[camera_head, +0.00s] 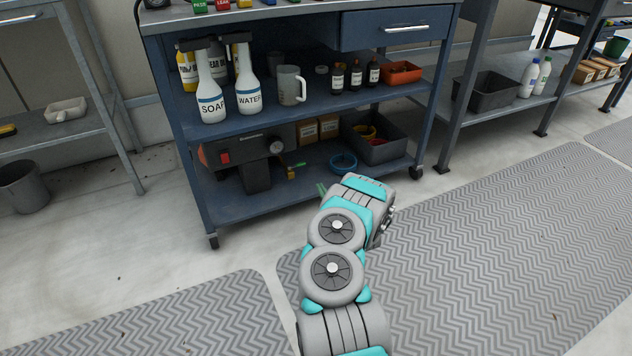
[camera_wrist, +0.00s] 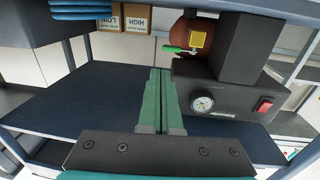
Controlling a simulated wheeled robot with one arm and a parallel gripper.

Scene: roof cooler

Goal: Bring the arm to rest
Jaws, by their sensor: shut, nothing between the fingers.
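My arm (camera_head: 335,270) reaches forward from the bottom of the head view, over the floor mats, to the front of a blue cart (camera_head: 265,208). In the wrist view my gripper (camera_wrist: 160,72) has its two long green fingers together with nothing between them. They point over the cart's dark lower shelf (camera_wrist: 75,110). A dark grey machine (camera_wrist: 225,100) with a round gauge and a red switch is close to the right of the fingers there. In the head view the gripper is mostly hidden behind the wrist.
The machine shows in the head view (camera_head: 243,155) on the lower shelf. A blue ring (camera_head: 343,163) and a grey bin (camera_head: 375,148) are right of it. Spray bottles (camera_head: 211,90) and a mug (camera_head: 290,86) stand above. Open floor and mats (camera_head: 500,240) lie in front.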

